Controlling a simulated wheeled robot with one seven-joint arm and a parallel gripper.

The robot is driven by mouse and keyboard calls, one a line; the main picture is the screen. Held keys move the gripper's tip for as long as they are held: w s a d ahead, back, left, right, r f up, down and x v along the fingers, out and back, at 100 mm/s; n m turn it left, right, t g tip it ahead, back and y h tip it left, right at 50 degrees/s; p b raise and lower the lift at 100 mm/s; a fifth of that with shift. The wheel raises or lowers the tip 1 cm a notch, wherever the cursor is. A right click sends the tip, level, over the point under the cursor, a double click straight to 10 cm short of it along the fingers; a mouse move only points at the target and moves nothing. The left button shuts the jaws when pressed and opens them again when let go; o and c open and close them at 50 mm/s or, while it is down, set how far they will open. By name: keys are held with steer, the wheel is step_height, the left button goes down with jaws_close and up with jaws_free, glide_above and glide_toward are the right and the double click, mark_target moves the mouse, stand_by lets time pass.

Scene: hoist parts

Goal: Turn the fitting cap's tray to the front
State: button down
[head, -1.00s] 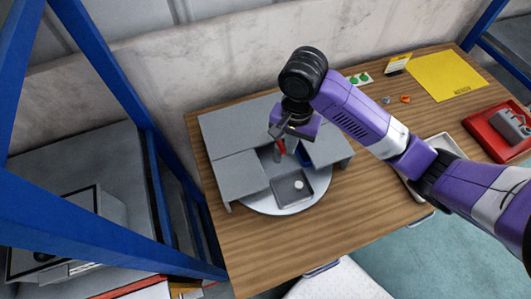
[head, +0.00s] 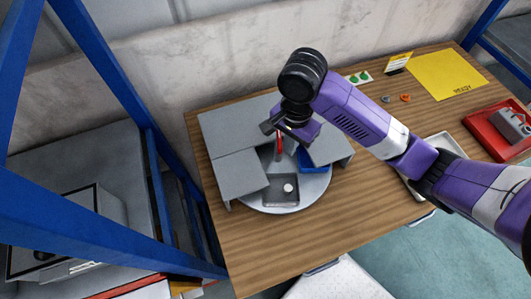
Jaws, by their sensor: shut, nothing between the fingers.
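A round light-grey turntable (head: 301,203) sits on the table, partly covered by grey panels. In its front opening is a dark grey tray (head: 269,201) holding a small white round piece (head: 288,188); it is too small to tell if this is the fitting cap. A blue tray (head: 313,167) shows at the right of the opening, partly under a panel. A red upright piece (head: 279,147) stands near the turntable's middle. My gripper (head: 277,132) is shut and empty above the turntable, close to the red piece; I cannot tell whether they touch.
Grey panels (head: 239,177) stand around the turntable at the left, back and right. A white tray (head: 442,143) lies under my arm. A red tray (head: 490,131) and a yellow sheet (head: 446,75) lie at the right. The table's front is clear.

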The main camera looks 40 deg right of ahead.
step_height(320, 180, up, 6)
steer(key=shift+d, duration=0.15)
stand_by(0.6)
steer(key=shift+s, duration=0.15)
stand_by(0.6)
